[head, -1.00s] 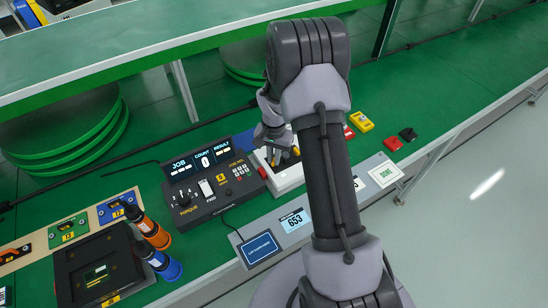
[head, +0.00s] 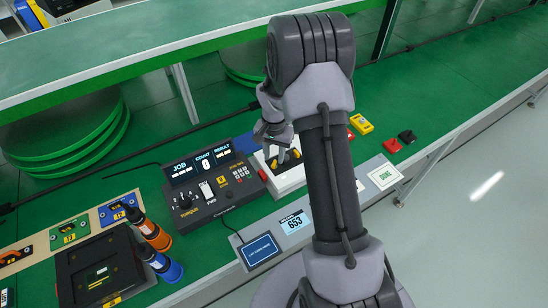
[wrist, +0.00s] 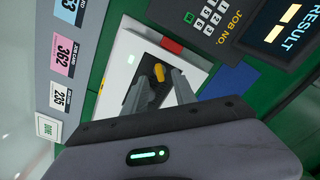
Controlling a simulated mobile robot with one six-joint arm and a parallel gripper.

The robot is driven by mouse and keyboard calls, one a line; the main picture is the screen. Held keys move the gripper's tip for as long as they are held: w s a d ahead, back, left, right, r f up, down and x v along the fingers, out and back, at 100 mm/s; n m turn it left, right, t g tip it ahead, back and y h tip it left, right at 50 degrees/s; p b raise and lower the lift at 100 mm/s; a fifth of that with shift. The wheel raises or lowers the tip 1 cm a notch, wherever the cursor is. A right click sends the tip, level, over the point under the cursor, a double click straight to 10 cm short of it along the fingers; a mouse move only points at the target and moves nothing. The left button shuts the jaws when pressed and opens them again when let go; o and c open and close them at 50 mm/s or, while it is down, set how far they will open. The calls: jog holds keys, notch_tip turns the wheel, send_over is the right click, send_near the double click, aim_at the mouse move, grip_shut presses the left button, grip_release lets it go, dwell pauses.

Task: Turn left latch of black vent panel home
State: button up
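The black vent panel (head: 284,161) sits in a white fixture (head: 291,181) in the head view, partly hidden by my arm. Two yellow latches show on it, a left one (head: 271,163) and a right one (head: 295,153). My gripper (head: 273,143) is just above the panel. In the wrist view my gripper (wrist: 161,82) is open, its two grey fingers apart, with one yellow latch (wrist: 159,73) showing between and just beyond the tips. I cannot tell which latch this is, or whether the fingers touch it. The other latch is not visible there.
A black torque console (head: 213,184) stands left of the fixture. Red (head: 392,145), black (head: 407,136) and yellow (head: 361,123) small parts lie to the right. Orange (head: 155,235) and blue (head: 163,265) drivers stand at the left. A shelf (head: 150,55) overhangs the back.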

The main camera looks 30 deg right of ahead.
aim_at(274, 164)
notch_tip(274, 164, up, 15)
jog(key=p, duration=0.4)
jog(key=shift+f, duration=0.15)
jog(key=f+b, duration=0.3)
jog(key=f, duration=0.5)
jog(key=f+b, duration=0.4)
jog(key=f, duration=0.5)
jog(key=shift+s+a+f, duration=0.15)
jog(key=shift+a+f, duration=0.05)
jog(key=shift+f, duration=0.1)
grip_shut()
